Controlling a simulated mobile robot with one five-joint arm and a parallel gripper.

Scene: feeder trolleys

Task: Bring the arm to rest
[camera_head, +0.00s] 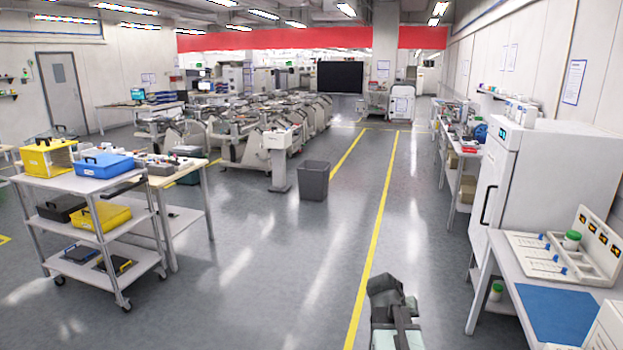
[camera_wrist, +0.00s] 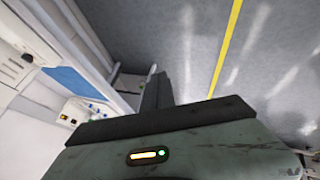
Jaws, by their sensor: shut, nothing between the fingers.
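My gripper (camera_wrist: 157,88) shows in the wrist view as dark fingers closed together, with nothing between them. In the head view my arm stands at the bottom, right of centre, over the open floor and beside the yellow floor line. My gripper is apart from the bench and cabinet on the right. The lower part of my arm is cut off by the picture's edge.
A bench (camera_head: 491,265) with a blue mat (camera_head: 560,313) stands close on the right, before a white cabinet (camera_head: 545,185). A trolley (camera_head: 84,232) with cases stands at left. A grey bin (camera_head: 313,181) stands on the aisle's left side. The middle floor is clear.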

